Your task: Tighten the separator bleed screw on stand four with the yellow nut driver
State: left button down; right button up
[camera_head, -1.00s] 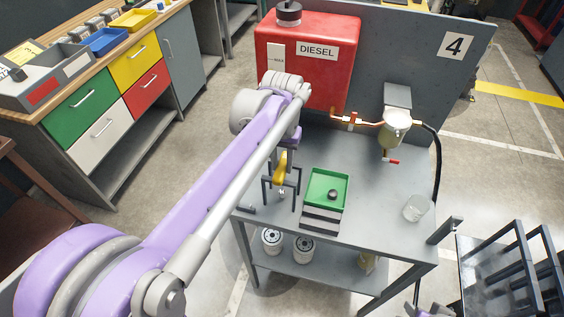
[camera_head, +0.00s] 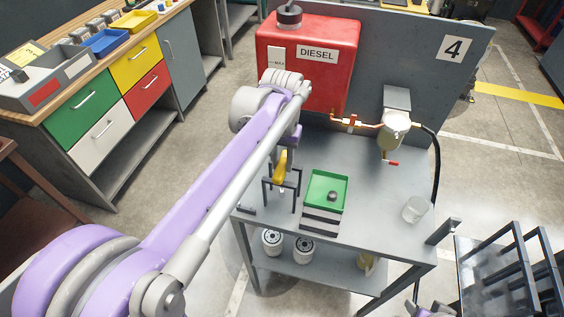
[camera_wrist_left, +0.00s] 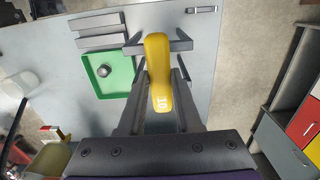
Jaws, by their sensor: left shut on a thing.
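The yellow nut driver (camera_wrist_left: 158,75), marked 10, is held between the dark fingers of my left gripper (camera_wrist_left: 159,48) in the left wrist view. In the head view the driver's yellow handle (camera_head: 280,165) stands roughly upright above the front left of the stand's bench, beside a green tray. My left gripper (camera_head: 282,184) is shut on it; whether the driver's lower end touches anything is unclear. The fuel separator (camera_head: 396,128) hangs on the panel of stand four at the right, with a red-tipped part (camera_head: 391,163) below its bowl. I cannot make out the bleed screw. My right gripper does not show.
The green tray (camera_head: 316,181) holds a small dark round part. A clear beaker (camera_head: 414,209) stands at the bench's right. A red diesel tank (camera_head: 318,75) and the number panel (camera_head: 440,85) rise behind. White filters (camera_head: 303,249) sit on the lower shelf.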

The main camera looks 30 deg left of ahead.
pick_arm(q)
notch_tip(320, 180, up, 10)
jog(key=p, duration=0.5)
notch_tip(320, 180, up, 5)
send_over(282, 163)
jog(key=shift+d+f, duration=0.1)
jog(key=shift+f, duration=0.05)
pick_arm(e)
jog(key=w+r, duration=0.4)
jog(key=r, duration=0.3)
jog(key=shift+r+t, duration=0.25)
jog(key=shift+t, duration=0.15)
pick_arm(q)
jog(key=shift+f, duration=0.1)
